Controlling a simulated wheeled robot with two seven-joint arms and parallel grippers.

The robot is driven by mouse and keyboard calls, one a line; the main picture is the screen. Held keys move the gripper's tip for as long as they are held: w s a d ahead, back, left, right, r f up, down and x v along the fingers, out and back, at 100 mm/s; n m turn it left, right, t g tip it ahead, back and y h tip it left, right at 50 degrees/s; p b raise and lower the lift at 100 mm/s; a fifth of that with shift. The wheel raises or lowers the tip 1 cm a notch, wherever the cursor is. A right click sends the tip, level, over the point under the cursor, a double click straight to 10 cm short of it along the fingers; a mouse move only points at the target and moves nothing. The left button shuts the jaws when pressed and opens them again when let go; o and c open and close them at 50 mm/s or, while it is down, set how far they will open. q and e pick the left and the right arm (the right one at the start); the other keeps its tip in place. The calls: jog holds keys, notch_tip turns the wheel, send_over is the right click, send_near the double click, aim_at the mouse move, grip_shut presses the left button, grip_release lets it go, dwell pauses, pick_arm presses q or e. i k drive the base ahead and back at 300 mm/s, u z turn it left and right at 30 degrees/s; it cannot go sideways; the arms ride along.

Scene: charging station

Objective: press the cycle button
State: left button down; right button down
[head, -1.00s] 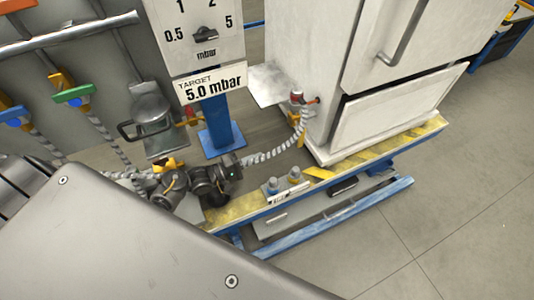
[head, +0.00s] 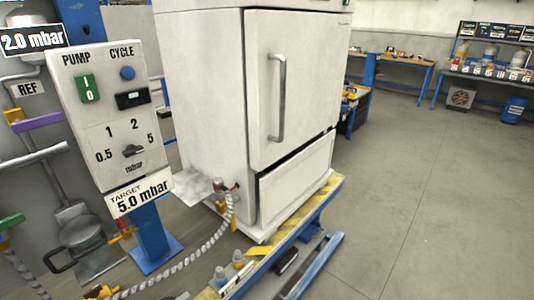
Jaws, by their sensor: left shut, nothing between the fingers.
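The cycle button is a round blue button (head: 127,73) under the word CYCLE on the upper right of the light grey control panel (head: 110,108). Nothing covers it. Left of it, under PUMP, is a green switch (head: 89,89). A small dark display or switch (head: 132,98) sits just below it. My left gripper (head: 183,296) shows at most as a sliver at the bottom edge, well below the panel and apart from the button. Its fingers cannot be made out. My right gripper is not in view.
A rotary knob (head: 132,151) and a 5.0 mbar target sign (head: 139,193) are lower on the panel, which stands on a blue post (head: 151,234). A white cabinet (head: 203,100) stands to the right. A ribbed hose (head: 190,263) crosses below. Open floor lies at right.

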aim_at(128, 72)
jog(key=k, duration=0.95)
